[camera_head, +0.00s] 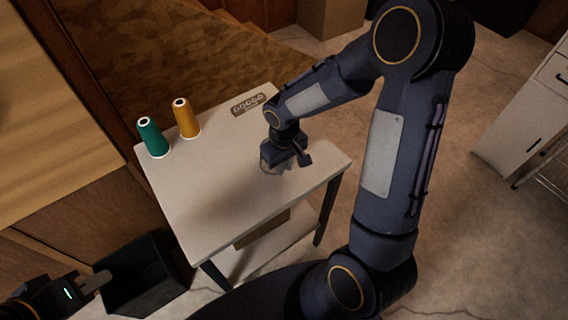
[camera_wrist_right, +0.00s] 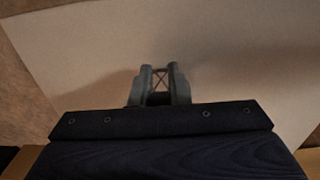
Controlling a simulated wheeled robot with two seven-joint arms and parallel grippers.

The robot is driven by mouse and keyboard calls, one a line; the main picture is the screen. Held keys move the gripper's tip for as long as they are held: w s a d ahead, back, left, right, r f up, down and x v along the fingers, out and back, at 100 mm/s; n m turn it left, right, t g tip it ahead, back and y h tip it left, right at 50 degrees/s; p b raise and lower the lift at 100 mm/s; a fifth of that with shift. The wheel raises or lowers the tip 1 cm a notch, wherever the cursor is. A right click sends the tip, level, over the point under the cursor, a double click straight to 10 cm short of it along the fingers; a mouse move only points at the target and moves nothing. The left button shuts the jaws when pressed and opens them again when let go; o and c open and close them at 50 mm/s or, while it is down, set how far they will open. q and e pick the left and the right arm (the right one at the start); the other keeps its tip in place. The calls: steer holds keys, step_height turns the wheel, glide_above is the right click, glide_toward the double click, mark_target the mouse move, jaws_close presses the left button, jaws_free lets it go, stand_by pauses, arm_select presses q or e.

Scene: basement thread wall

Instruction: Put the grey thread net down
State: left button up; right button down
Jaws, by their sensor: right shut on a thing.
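My right gripper (camera_head: 284,164) is low over the right part of the white table (camera_head: 225,185) and is shut on the grey thread net. The net (camera_head: 266,161) shows as a small grey patch beside the jaws. In the right wrist view a little of its crossed mesh (camera_wrist_right: 160,77) shows between the two fingertips of the right gripper (camera_wrist_right: 161,86). Most of the net is hidden by the gripper. I cannot tell whether it touches the tabletop. My left gripper (camera_head: 95,283) is at the lower left, away from the table; its jaw opening is unclear.
A green thread cone (camera_head: 153,138) and a yellow thread cone (camera_head: 186,119) stand at the table's far left edge. A small rack-like piece (camera_head: 248,104) lies at the back. A dark bin (camera_head: 145,275) is on the floor at lower left. The table's middle and front are clear.

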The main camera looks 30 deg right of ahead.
steer(key=shift+f, duration=0.2)
steer(key=c, duration=1.4)
jaws_free()
steer(key=shift+r, duration=0.1)
steer(key=shift+r, duration=0.1)
steer(key=shift+r, duration=0.25)
step_height(320, 180, up, 11)
steer(key=shift+r+p, duration=0.15)
steer(key=shift+p, duration=0.4)
steer(key=s+r+m+t+y, duration=0.1)
steer(key=s+r+t, duration=0.1)
steer(key=s, duration=0.3)
steer(key=s+a+r+m+t+y, duration=0.1)
steer(key=s+r, duration=0.1)
steer(key=s, duration=0.4)
steer(key=s+a+r+m+t+y, duration=0.1)
steer(key=s+r+t, duration=0.1)
steer(key=s, duration=0.3)
steer(key=shift+s+r+t+y, duration=0.1)
steer(key=shift+s+t+y, duration=0.2)
steer(key=shift+s+y, duration=0.1)
